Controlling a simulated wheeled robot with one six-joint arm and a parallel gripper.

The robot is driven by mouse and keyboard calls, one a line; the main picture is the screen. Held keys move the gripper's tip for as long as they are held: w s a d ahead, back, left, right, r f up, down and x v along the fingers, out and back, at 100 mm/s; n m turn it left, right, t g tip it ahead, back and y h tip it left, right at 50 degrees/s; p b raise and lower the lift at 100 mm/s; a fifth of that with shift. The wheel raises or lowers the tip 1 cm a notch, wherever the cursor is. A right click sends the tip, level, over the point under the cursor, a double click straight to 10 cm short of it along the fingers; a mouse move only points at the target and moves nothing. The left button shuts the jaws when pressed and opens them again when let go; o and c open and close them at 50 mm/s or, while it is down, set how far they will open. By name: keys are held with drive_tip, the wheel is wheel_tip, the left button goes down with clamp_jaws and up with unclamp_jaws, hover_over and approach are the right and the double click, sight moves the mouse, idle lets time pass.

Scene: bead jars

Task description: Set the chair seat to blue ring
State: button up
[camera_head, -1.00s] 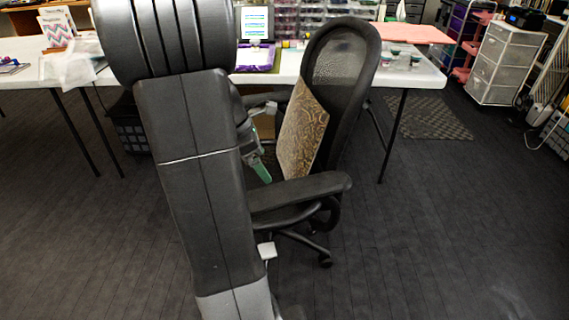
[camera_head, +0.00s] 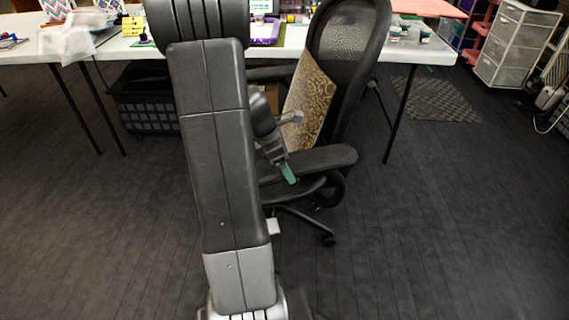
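The black office chair (camera_head: 349,40) stands right of my arm, with its mesh back to the right and an armrest (camera_head: 325,159) toward me. Its seat is mostly hidden by my arm, the armrest and a board. A brown patterned board (camera_head: 312,92) leans tilted against the chair back. My gripper (camera_head: 289,172) shows a green tip beside the near armrest, in front of the seat area. It is partly hidden by my arm, so its opening and any held thing cannot be made out. I see no blue ring.
White tables (camera_head: 425,50) stand behind the chair on thin dark legs. A black crate (camera_head: 150,105) sits under the left table. A white drawer unit (camera_head: 512,45) stands at the right on the floor, near a dark mat (camera_head: 435,100). The floor at the right front is clear.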

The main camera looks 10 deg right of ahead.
drive_tip(key=c, duration=1.4)
wheel_tip(320, 180, up, 3)
drive_tip(key=p, duration=0.3)
drive_tip(key=shift+r, duration=0.2)
drive_tip(key=shift+f, duration=0.1)
drive_tip(key=o, duration=1.4)
drive_tip(key=p+v, duration=0.4)
drive_tip(key=v, duration=0.9)
drive_tip(key=shift+r, duration=0.35)
